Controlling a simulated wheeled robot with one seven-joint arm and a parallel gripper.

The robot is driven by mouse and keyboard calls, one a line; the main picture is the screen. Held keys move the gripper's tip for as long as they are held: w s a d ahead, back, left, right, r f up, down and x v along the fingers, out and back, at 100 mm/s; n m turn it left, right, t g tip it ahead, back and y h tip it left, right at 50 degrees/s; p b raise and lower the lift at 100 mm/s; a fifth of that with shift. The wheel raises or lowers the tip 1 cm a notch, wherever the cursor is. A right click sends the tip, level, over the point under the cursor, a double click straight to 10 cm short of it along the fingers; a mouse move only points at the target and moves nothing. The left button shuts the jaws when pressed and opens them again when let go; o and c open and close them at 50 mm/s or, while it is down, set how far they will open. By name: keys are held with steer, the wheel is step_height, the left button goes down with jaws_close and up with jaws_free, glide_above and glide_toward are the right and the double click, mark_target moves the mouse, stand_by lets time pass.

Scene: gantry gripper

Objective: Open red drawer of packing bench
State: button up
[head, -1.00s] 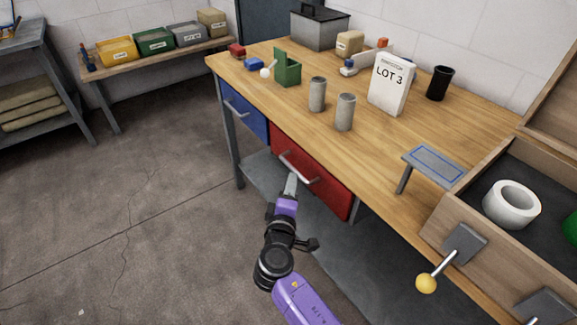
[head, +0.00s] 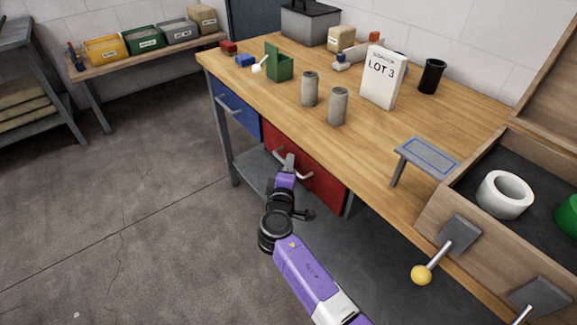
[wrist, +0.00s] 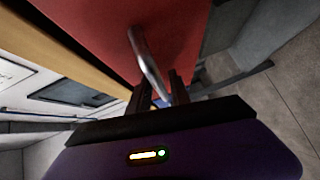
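The packing bench (head: 390,150) has a wooden top and grey legs. Its red drawer (head: 325,187) sits under the top, right of a blue drawer (head: 240,108), and looks closed. The red drawer's pale metal bar handle (head: 305,176) is partly hidden by my gripper (head: 290,162), which is at the drawer front. In the wrist view, the red front (wrist: 110,30) fills the upper part. The curved handle (wrist: 147,62) runs down between the two dark fingers of my gripper (wrist: 160,88). The fingers are apart, with a gap showing beside the bar.
Two grey cylinders (head: 338,106), a green box (head: 280,66) and a LOT 3 card (head: 380,78) stand on the bench. A small grey stand (head: 428,156) and a wooden crate (head: 450,200) with yellow-knobbed lever (head: 421,275) are at right. The floor at left is clear.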

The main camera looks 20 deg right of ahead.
jaws_close()
stand_by(1.2)
